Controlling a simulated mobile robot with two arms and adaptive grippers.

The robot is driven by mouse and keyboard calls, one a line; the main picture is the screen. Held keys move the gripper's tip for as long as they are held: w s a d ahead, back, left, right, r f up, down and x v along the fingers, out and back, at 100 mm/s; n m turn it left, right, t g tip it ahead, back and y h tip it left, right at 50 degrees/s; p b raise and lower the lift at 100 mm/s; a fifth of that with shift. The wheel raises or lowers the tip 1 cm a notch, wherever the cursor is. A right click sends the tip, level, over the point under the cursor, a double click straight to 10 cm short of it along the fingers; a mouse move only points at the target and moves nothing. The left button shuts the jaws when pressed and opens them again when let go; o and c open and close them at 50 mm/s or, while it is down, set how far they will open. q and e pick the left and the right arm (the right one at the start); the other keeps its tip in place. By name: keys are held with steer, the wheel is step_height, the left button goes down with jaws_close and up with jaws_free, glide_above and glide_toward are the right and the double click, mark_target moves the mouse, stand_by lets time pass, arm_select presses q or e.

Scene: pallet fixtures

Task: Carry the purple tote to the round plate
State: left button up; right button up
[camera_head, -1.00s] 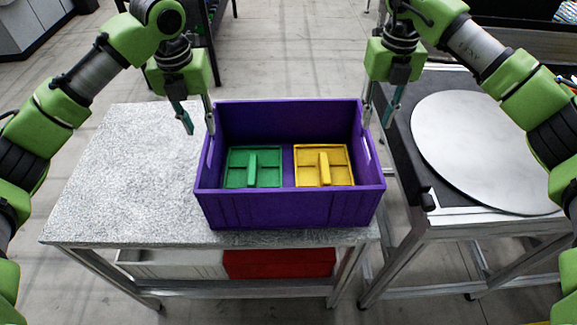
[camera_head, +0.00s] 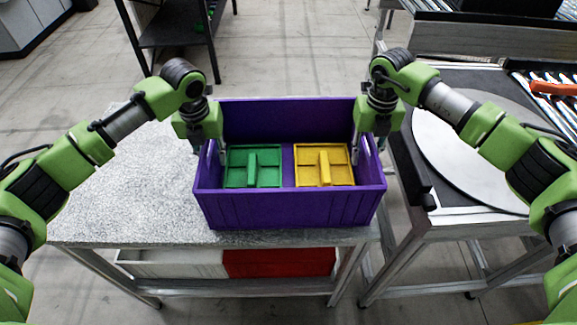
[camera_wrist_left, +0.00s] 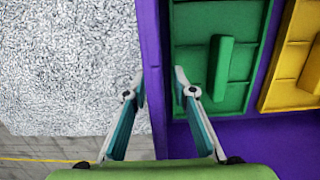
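The purple tote (camera_head: 290,210) stands upright on the speckled grey table (camera_head: 120,190), near its right end. It holds a green insert (camera_head: 236,177) and a yellow insert (camera_head: 340,176). My left gripper (camera_head: 207,157) is at the tote's left wall. In the left wrist view my left gripper (camera_wrist_left: 161,94) is open, with one finger on each side of the purple wall (camera_wrist_left: 152,60) and gaps beside it. My right gripper (camera_head: 368,150) is at the right wall, its fingers apart; the contact there is unclear. The round plate (camera_head: 445,150) lies to the right, partly behind my right arm.
The round plate rests on a separate metal-framed stand (camera_head: 450,215), with a gap between it and the table. A red bin (camera_head: 280,262) and a pale bin (camera_head: 180,264) sit below the table. A dark rack (camera_head: 175,30) stands behind. The table's left part is clear.

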mark_target(209, 143)
arm_select(q)
steer(key=shift+c, duration=0.4)
arm_select(e)
steer(key=shift+c, duration=0.4)
arm_select(q)
jaws_close()
arm_select(e)
jaws_close()
